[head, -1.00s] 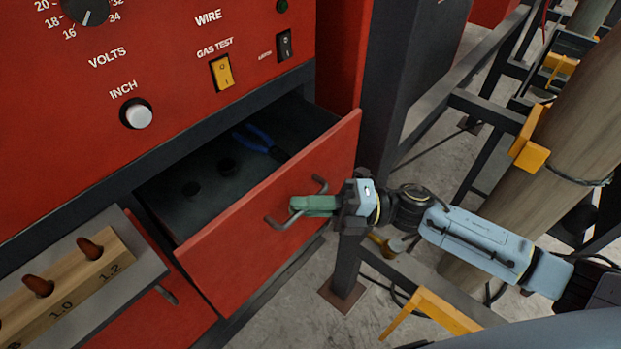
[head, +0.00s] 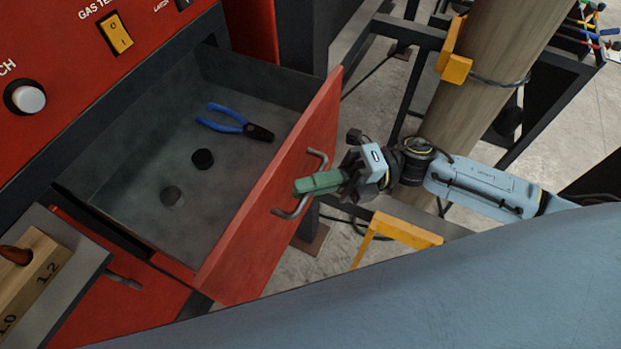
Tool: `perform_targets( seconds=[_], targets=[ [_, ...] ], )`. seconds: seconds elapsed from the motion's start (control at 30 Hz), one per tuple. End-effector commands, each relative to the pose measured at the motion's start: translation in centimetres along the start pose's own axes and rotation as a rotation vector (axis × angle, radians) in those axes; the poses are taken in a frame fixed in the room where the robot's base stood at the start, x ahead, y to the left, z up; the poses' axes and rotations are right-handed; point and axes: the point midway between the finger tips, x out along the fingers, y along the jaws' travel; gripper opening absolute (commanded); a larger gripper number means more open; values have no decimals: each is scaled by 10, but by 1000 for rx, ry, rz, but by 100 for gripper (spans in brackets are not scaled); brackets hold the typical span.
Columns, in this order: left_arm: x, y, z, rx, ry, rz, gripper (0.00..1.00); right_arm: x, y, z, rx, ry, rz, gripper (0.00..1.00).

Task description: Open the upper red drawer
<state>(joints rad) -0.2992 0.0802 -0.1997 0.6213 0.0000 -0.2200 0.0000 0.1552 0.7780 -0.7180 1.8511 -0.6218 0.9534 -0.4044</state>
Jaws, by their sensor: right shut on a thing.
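The upper red drawer (head: 262,240) is pulled well out of the red cabinet, and its grey inside shows. Its bent metal handle (head: 290,211) is on the front panel. My right gripper (head: 312,184), with green fingers, is shut on the handle from the right; the fingers hide the middle of the handle. Blue-handled pliers (head: 225,121) and two dark round pieces (head: 203,159) lie inside the drawer. My left gripper is not in view.
A lower red drawer (head: 115,306) is beneath. A wooden block (head: 30,272) marked with numbers sits on a shelf at the lower left. A thick post (head: 480,90) with yellow brackets and a dark metal frame stand to the right. Grey floor shows between them.

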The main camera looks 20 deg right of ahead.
Motion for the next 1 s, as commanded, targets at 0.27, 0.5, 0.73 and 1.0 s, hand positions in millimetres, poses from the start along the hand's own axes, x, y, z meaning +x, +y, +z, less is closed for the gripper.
perform_targets(
  seconds=[0.27,0.5,0.73,1.0],
  targets=[
    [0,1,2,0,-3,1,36,0,0,0,-1,0,-1,25],
    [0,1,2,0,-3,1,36,0,0,0,-1,-1,0,32],
    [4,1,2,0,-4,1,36,-12,-2,0,0,-3,-3,32],
    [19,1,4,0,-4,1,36,-69,-4,0,1,-4,-6,32]
  ],
)
